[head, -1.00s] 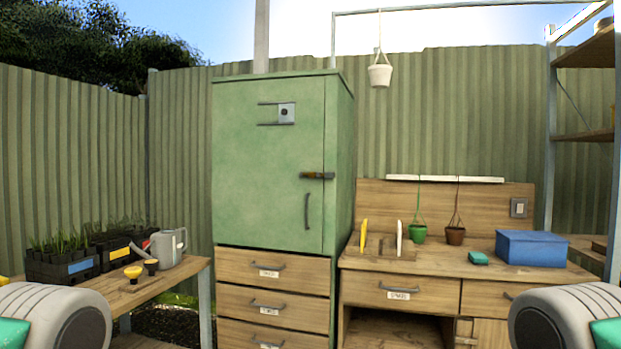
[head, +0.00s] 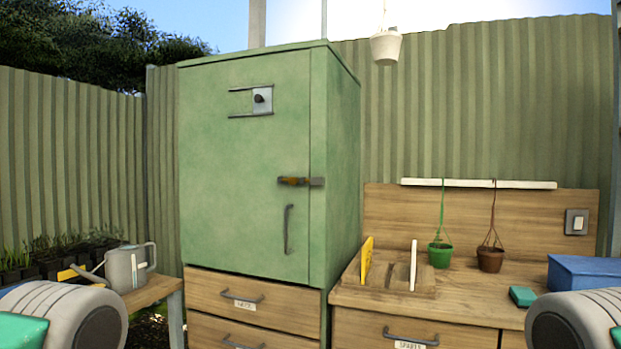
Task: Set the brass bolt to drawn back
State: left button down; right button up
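The brass bolt (head: 292,181) is a small horizontal bar on the right side of the green cabinet door (head: 240,150), above the door's vertical grey handle (head: 288,230). Its right end reaches a dark piece across the seam at the door's edge; I cannot tell exactly how far the bar sits in it. The door looks closed. My grippers are not visible; only parts of my arms show at the lower left and lower right corners, well apart from the bolt.
A square plate with a dark knob (head: 260,98) sits between rails higher on the door. Wooden drawers (head: 250,300) are below. A watering can (head: 130,267) stands left.

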aim_at(293, 180)
jog(key=i+l+u, duration=0.1)
jog(key=i+l, duration=0.6)
jog(key=i, duration=0.1)
